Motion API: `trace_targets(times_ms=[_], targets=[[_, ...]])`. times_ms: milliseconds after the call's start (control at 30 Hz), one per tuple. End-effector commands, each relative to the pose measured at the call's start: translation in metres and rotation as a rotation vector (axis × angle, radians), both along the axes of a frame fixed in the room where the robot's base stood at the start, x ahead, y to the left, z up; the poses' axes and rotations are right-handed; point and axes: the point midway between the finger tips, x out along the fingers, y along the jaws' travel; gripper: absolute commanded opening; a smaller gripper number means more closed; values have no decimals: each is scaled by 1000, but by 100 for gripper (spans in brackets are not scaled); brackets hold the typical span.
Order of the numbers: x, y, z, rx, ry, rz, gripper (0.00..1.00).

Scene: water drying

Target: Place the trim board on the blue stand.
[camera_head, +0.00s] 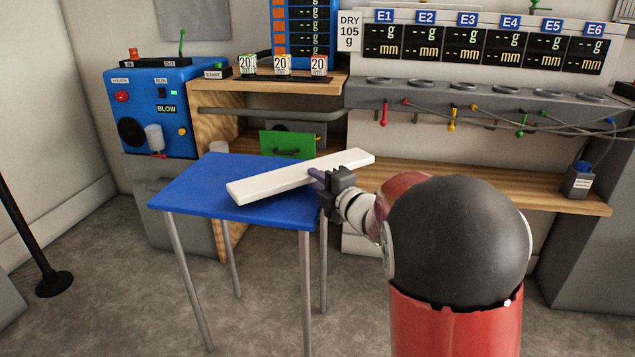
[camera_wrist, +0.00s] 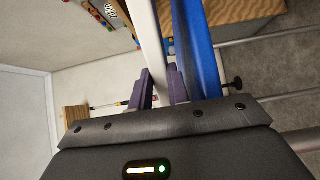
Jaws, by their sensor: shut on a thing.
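The trim board is a long white bar (camera_head: 285,182) in the head view, slanting up to the right over the blue stand. My gripper (camera_head: 318,178) is shut on the board right of its middle. The blue stand (camera_head: 190,187) is a blue-topped table on thin grey legs. The board's left part lies over the stand's top; its right end sticks out past the right edge. I cannot tell whether the board touches the top. In the wrist view the board (camera_wrist: 148,40) runs between the purple fingers (camera_wrist: 162,88), beside the blue top (camera_wrist: 197,50).
Behind the stand is a wooden bench (camera_head: 480,185) with a green drawer front (camera_head: 287,144). A blue BLOW machine (camera_head: 152,110) stands at the back left. A grey rack (camera_head: 480,100) with hanging coloured clips and displays is at the right. The stand's left part is bare.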

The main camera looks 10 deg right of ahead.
Motion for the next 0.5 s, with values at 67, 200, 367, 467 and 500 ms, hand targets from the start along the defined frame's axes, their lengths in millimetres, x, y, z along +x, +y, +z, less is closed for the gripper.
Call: trace_targets(times_ms=[67,200,367,467,500], targets=[[0,0,2,1,-3,0,0],[0,0,0,1,-3,0,0],[0,0,-4,1,-3,0,0],[0,0,-6,1,-3,0,0],[0,0,-6,1,-3,0,0]])
